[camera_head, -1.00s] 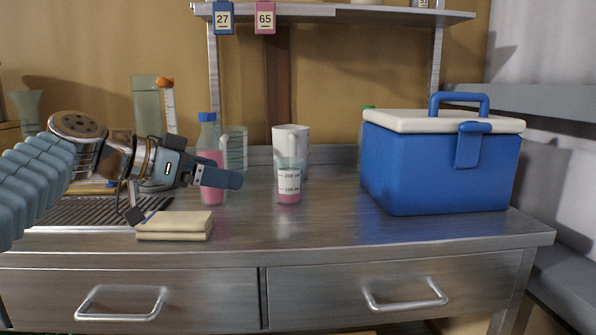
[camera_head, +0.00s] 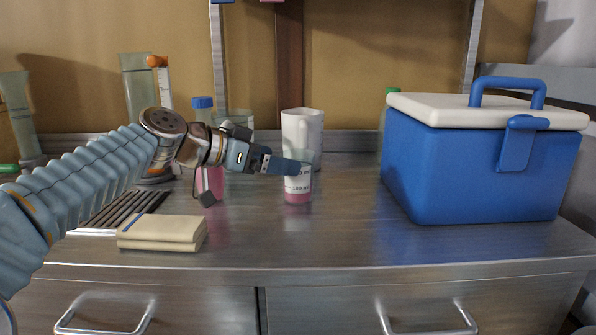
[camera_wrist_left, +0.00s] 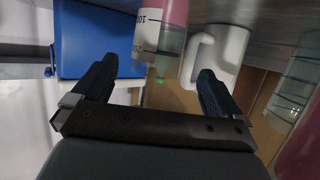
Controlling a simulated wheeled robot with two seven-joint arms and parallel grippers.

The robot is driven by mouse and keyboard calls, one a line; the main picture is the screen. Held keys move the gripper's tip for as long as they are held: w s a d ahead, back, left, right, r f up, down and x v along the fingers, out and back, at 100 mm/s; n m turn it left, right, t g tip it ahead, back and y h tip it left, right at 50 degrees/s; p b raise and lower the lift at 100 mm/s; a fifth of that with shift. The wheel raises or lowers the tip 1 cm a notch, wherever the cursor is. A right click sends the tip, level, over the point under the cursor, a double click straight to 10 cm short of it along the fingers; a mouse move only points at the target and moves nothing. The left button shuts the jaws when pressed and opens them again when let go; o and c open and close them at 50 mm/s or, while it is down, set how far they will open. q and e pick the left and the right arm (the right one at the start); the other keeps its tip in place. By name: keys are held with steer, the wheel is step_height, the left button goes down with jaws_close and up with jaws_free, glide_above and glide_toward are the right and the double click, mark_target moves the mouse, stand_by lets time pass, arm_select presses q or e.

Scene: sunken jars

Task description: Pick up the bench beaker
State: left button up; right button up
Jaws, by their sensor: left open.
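The bench beaker (camera_head: 298,188) is a clear, upright vessel with a white graduated label and pink liquid at its bottom, standing on the steel bench. My left gripper (camera_head: 300,167) is open, and its visible finger overlaps the beaker's upper part in the head view. In the left wrist view, which is turned over, the beaker (camera_wrist_left: 158,38) shows between and just beyond the two spread fingers of the gripper (camera_wrist_left: 157,68). I cannot tell whether a finger touches it. My right gripper is not in view.
A white jug (camera_head: 303,128) stands close behind the beaker. A blue cool box (camera_head: 470,175) is at the right. A pink bottle with a blue cap (camera_head: 203,103) stands behind my left wrist. Folded cloths (camera_head: 162,232) lie at front left. Bench in front of the beaker is clear.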

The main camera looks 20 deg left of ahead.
arm_select(q)
steer(key=shift+w+d+f, duration=0.15)
steer(key=shift+w+d, duration=0.3)
steer(key=shift+w, duration=0.05)
steer(key=p+x, duration=0.1)
steer(key=x, duration=0.1)
steer(key=p+x, duration=0.1)
steer(key=x, duration=0.1)
steer(key=shift+w+d+f+p, duration=0.1)
steer(key=shift+d+f+p, duration=0.25)
steer(key=shift+f, duration=0.05)
steer(key=c, duration=1)
steer(key=shift+c, duration=0.5)
steer(key=shift+r, duration=0.1)
